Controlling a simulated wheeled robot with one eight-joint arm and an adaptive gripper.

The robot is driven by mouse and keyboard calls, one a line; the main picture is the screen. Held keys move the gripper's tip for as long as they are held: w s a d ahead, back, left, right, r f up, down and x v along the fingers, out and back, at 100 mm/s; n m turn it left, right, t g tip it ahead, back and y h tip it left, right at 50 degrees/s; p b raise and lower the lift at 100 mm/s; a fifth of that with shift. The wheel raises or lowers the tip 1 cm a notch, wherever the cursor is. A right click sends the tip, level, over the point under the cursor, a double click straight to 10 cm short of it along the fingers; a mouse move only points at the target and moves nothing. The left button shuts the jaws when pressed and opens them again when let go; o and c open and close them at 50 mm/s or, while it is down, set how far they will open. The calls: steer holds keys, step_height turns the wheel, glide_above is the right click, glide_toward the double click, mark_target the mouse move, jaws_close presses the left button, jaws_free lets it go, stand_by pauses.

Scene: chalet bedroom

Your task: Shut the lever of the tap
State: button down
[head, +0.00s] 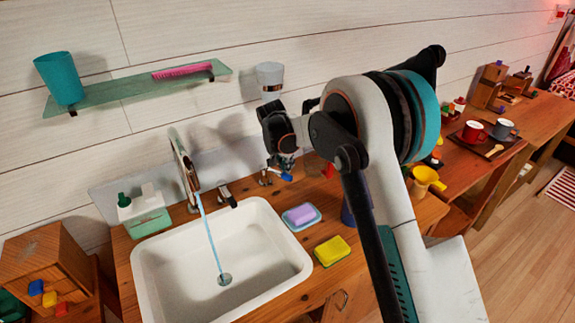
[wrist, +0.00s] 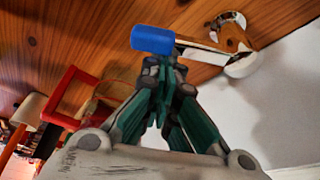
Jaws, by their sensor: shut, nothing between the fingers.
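The tap's curved spout (head: 187,170) stands behind the basin, and a thin blue stream of water (head: 208,235) runs from it to the drain. A lever with a blue grip (head: 285,176) and a metal stem sits on the counter to the right of the spout. In the wrist view the blue grip (wrist: 152,39) lies just beyond my fingertips, its stem leading right to a round metal base (wrist: 236,50). My gripper (head: 284,162) is shut and empty, close beside the grip; I cannot tell whether it touches. It also shows in the wrist view (wrist: 162,68).
A dark-ended metal fitting (head: 227,192) stands between spout and lever. A soap dish (head: 301,217) and yellow sponge (head: 332,251) lie right of the white basin (head: 165,287). A red-framed object (wrist: 68,98) is left of my gripper in the wrist view. The wall is close behind.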

mark_target(284, 176)
steer(key=shift+s+m, duration=0.2)
steer(key=shift+m, duration=0.1)
steer(key=shift+s+a+m+g+h, duration=0.3)
steer(key=shift+s+m, duration=0.35)
steer(key=shift+m, duration=0.3)
steer(key=shift+s+a+m+g+h, duration=0.2)
steer(key=shift+s+a+m+h, duration=0.1)
steer(key=shift+s+m, duration=0.5)
steer(key=shift+s+a, duration=0.15)
steer(key=shift+s, duration=0.1)
